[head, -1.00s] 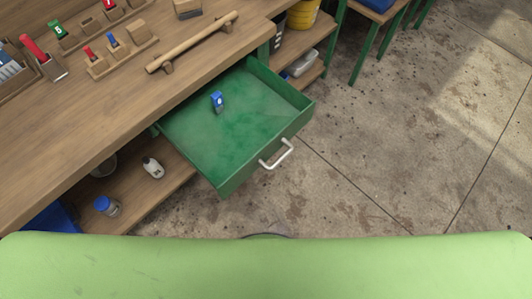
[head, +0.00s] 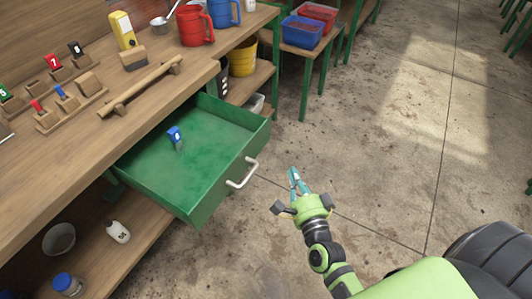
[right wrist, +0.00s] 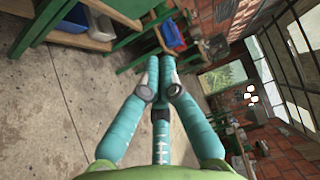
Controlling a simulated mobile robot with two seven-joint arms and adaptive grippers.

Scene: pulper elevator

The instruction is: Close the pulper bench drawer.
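The green pulper bench drawer (head: 208,205) is pulled out from under the wooden bench top. Its pale handle (head: 243,174) is on the front panel facing the open floor. A blue tag-like piece (head: 175,136) stands inside the drawer. My right gripper (head: 294,177) is to the right of the handle, apart from it, over the floor. In the right wrist view its teal fingers (right wrist: 160,62) come together at the tips with nothing between them. My left gripper is not in view.
The wooden bench (head: 75,165) holds a rolling-pin-like bar (head: 140,88), small tag stands and red and blue jugs. A lower shelf (head: 135,225) holds a white bottle (head: 118,231) and a bowl. A green stool with bins (head: 303,31) stands behind. The floor at right is clear.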

